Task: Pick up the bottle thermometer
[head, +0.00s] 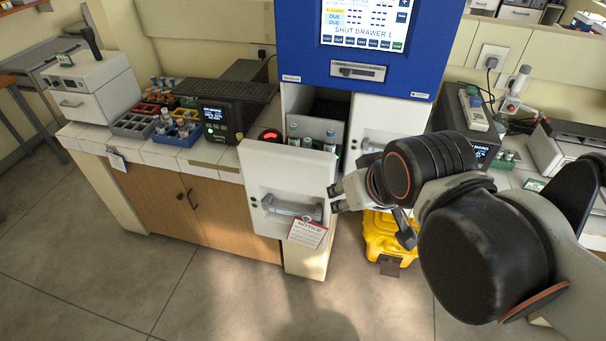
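Several small capped bottles (307,142) stand in the pulled-out drawer (281,165) of the blue and white cabinet, some with green caps and one with a bluish cap. I cannot tell which of them, if any, is the bottle thermometer. The drawer front hides their lower parts. My gripper (337,198) is at the right edge of the drawer front, just right of its grey handle (292,207). Its two fingertips look apart, with nothing seen between them. I cannot tell whether it touches the drawer front.
The blue cabinet's screen (365,22) reads "SHUT DRAWER 1". A notice tag (307,233) hangs from the handle. Coloured racks (187,136) with vials and a black device (222,120) stand on the left counter. A yellow case (385,240) is on the floor below my arm. The left floor is clear.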

